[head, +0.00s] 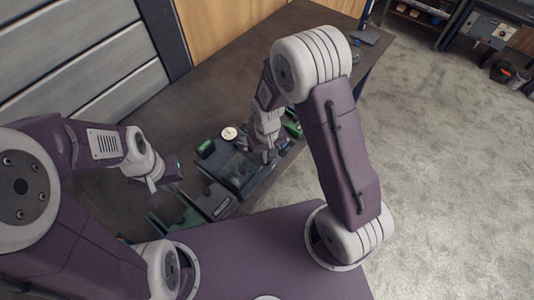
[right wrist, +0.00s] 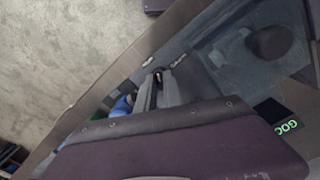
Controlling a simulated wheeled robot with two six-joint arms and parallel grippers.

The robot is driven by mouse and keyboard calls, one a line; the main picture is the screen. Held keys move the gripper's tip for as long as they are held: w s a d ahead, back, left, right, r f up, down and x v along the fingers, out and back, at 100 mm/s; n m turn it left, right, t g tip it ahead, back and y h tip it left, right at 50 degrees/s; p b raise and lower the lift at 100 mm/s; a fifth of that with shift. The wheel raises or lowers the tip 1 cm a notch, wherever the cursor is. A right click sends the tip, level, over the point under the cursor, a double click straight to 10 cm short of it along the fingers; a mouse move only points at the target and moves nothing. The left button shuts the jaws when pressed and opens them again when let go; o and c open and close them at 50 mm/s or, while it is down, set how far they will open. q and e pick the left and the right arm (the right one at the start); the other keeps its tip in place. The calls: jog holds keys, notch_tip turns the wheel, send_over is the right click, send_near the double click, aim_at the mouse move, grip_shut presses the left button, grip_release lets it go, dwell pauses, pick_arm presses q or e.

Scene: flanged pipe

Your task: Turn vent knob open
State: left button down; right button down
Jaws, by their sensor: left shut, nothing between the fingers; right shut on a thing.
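My right gripper (head: 269,157) reaches down to the dark fixture (head: 237,170) on the bench in the head view. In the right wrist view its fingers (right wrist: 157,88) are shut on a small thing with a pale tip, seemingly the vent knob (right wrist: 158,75). The fingers hide most of it, so its turn angle cannot be told. My left gripper (head: 165,181) is shut and empty, above the bench to the left of the fixture and apart from it.
A round white-faced gauge (head: 229,133) stands behind the fixture. Dark and green trays (head: 180,213) lie at the near left. A display with green letters (right wrist: 285,121) shows in the right wrist view, as does a blue part (right wrist: 122,105) beside the fingers. The back of the bench (head: 245,75) is clear.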

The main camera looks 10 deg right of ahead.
jog(key=n+p, duration=0.1)
jog(key=n, duration=0.4)
jog(key=shift+w+r, duration=0.1)
jog(key=shift+w, duration=0.05)
jog(key=shift+n, duration=0.4)
jog(key=c, duration=1.5)
grip_release()
notch_tip(320, 180, up, 9)
